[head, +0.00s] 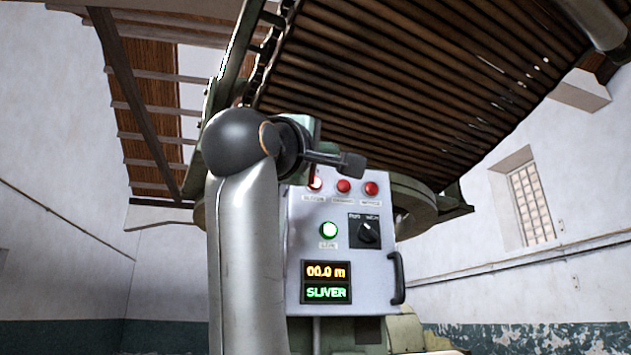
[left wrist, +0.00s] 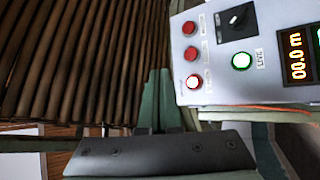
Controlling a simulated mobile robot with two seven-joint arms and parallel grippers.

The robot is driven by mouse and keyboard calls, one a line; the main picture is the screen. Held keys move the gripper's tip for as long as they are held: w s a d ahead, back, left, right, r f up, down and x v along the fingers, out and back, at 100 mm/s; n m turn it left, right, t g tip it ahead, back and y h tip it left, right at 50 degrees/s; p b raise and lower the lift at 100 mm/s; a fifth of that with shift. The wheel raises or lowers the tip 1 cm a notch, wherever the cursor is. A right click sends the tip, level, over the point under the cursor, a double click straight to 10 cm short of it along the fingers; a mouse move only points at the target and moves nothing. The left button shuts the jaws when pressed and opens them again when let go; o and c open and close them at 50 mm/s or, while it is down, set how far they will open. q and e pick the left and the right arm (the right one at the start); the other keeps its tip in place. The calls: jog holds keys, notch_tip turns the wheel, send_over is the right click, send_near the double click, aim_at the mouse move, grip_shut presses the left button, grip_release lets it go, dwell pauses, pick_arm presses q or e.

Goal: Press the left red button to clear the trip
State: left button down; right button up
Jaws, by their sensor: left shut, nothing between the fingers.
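A pale grey control panel (head: 299,240) faces me with three red buttons in a row along its top. The left red button (head: 316,184) glows bright at its centre; it is the lowest of the three in the turned left wrist view (left wrist: 194,81). The middle (head: 343,186) and right (head: 371,188) red buttons look unlit. My left gripper (head: 335,160) is in front of the panel's top edge, just above the left button. My right gripper is out of view.
Below the red buttons are a lit green button (head: 329,230), a black selector knob (head: 367,233) and a display (head: 326,282) reading "00.0 m" and "SLIVER". A black handle (head: 398,278) juts from the panel's right side. A large slatted brown lattice (head: 420,80) slopes overhead.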

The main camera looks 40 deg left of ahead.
pick_arm(q)
jog(key=w+a+p, duration=0.1)
jog(key=w+a, duration=0.4)
jog(key=a, duration=0.1)
jog(key=shift+w+a, duration=0.15)
jog(key=shift+w, duration=0.05)
dwell(2.0)
jog(key=shift+w+a, duration=0.15)
jog(key=shift+a, duration=0.1)
jog(key=shift+w+a, duration=0.35)
jog(key=shift+a, duration=0.05)
dwell(0.9)
dwell(0.3)
jog(key=shift+s+d, duration=0.6)
jog(key=shift+d, duration=0.1)
jog(key=shift+b, duration=0.3)
